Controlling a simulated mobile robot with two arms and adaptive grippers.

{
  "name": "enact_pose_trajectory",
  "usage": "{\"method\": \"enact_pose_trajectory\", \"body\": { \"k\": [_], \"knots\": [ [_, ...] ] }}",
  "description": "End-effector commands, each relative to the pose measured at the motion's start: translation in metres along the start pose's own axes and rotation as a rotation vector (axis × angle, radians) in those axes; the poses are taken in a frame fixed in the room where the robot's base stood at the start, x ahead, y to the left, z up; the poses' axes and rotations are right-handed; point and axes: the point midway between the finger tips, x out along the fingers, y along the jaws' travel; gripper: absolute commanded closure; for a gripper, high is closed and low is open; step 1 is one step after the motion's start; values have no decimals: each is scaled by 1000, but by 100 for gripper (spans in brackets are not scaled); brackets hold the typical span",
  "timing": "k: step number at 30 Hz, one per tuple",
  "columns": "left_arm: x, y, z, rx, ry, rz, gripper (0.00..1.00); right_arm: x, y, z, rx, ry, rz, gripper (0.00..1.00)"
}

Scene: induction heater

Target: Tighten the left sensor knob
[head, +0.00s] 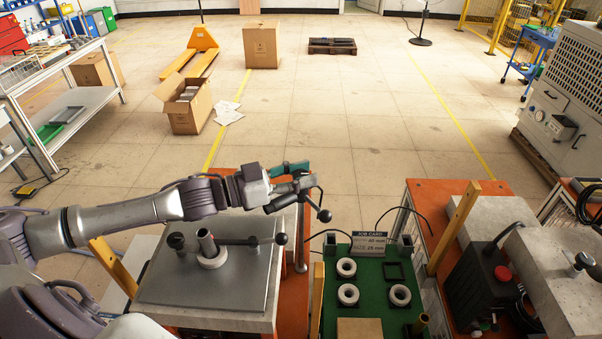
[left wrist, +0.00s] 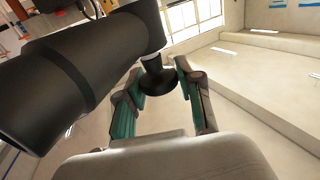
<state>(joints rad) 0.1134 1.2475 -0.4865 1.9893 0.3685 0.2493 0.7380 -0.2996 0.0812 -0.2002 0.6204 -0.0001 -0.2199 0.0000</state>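My left gripper (head: 303,180) reaches in from the left, above the right edge of the steel plate of the left heater. In the left wrist view its teal-padded fingers (left wrist: 160,78) flank a small black knob (left wrist: 156,84), with the tips close against its sides; they look shut on it. The knob sits on a short neck on a thick dark cylindrical body (left wrist: 75,75). In the head view the gripper largely hides this knob. A black ball-ended handle (head: 325,215) hangs just below the gripper. My right gripper is not in view.
A control box (head: 481,281) stands farther right.

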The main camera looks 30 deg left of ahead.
Motion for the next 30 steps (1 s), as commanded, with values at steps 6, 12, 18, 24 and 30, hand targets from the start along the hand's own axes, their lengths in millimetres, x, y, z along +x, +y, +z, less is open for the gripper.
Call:
{"method": "enact_pose_trajectory", "body": {
  "k": [6, 12, 18, 24, 30],
  "knots": [
    [0, 0, 0, 1, 0, 1, 99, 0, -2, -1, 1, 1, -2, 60],
    [0, -1, -2, 6, 1, 32, 99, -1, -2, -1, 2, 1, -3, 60],
    [1, -2, -4, 9, 2, 126, 99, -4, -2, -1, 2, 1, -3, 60],
    [1, -3, -4, 7, 3, 284, 99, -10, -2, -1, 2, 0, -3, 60],
    [2, -3, -1, 4, 1, 474, 99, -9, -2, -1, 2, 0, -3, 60]
  ]
}}
